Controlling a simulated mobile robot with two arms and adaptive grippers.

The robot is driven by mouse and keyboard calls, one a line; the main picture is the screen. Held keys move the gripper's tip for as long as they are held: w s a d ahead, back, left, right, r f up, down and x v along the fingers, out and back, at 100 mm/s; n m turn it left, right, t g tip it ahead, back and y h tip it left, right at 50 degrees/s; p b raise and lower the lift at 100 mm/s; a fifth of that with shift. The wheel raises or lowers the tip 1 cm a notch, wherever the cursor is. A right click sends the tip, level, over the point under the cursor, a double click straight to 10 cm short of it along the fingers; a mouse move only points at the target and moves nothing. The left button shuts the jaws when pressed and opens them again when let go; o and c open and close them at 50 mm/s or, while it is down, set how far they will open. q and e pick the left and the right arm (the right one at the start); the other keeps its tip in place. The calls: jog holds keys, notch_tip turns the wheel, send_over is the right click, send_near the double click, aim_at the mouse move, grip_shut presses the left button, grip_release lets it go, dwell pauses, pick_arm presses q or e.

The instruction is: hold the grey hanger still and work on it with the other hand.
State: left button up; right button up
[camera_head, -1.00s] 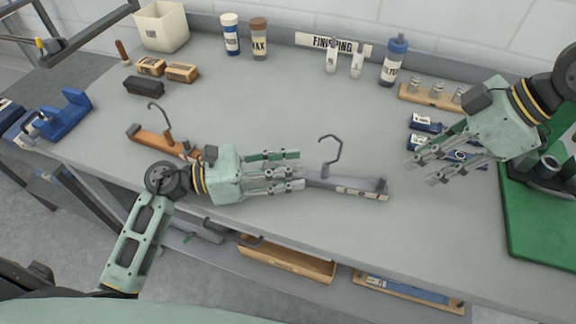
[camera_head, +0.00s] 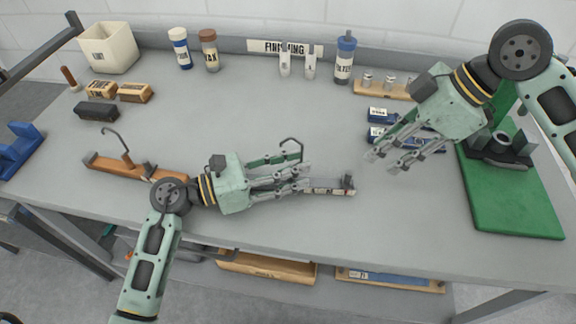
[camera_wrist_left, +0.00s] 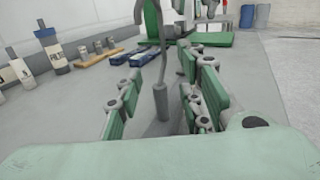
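The grey hanger (camera_head: 328,187) lies on the bench, with its metal hook (camera_head: 297,143) standing up. My left gripper (camera_head: 304,171) is open, with its fingers on either side of the hook's base. In the left wrist view the hook's post (camera_wrist_left: 161,103) stands between the spread finger pads, with gaps visible on both sides. The fingers hide the hanger's left part in the head view. My right gripper (camera_head: 381,162) is open and empty, to the right of the hanger and apart from it.
A brown hanger (camera_head: 128,171) lies to the left. Dark blue boxes (camera_head: 385,115) lie beyond my right gripper. The bench between is clear.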

pick_arm(q)
grip_shut()
pick_arm(e)
jog(key=shift+c, duration=0.4)
